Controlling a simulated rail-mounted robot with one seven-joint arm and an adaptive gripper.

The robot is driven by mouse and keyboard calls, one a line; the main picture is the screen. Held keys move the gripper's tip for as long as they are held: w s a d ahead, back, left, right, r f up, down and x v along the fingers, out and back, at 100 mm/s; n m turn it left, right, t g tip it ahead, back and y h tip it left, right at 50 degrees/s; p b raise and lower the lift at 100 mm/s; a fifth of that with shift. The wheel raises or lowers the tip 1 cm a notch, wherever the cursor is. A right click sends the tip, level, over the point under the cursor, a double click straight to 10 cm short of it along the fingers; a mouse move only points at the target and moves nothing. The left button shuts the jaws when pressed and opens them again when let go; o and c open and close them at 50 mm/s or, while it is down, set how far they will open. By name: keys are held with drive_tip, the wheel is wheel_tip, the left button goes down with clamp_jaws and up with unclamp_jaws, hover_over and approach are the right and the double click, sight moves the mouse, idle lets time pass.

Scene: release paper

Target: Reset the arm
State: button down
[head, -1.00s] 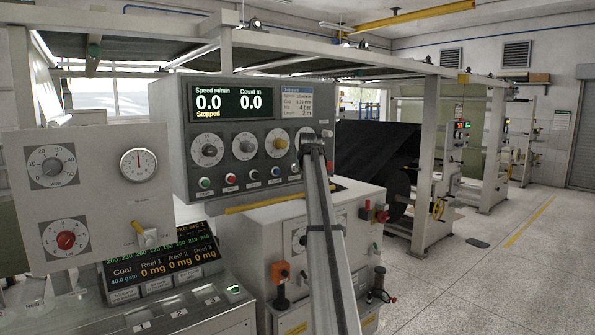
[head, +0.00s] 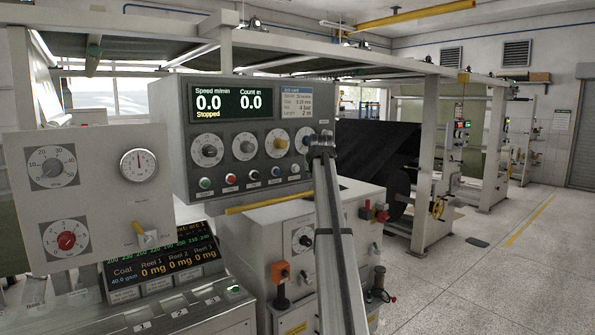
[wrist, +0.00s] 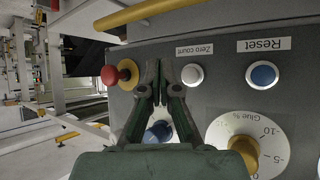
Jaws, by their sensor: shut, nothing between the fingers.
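My gripper (wrist: 158,88) is shut and empty in the wrist view, its two dark fingers close together in front of a grey control panel (wrist: 222,92). A red knob (wrist: 120,74) is left of the fingertips. A white button (wrist: 192,74) labelled "Zero count" is just to their right, and a blue button (wrist: 262,74) labelled "Reset" is farther right. I cannot tell whether the fingertips touch the panel. In the head view my arm (head: 333,240) rises in front of the machine; its fingers cannot be made out.
The grey control box (head: 270,205) behind my arm has several knobs and buttons; its screen (head: 232,102) reads "Stopped", speed 0.0 and count 0.0. A Glue % dial (wrist: 232,122) lies right of my fingers. Open floor (head: 500,280) shows on the right.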

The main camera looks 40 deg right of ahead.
idle(0.3)
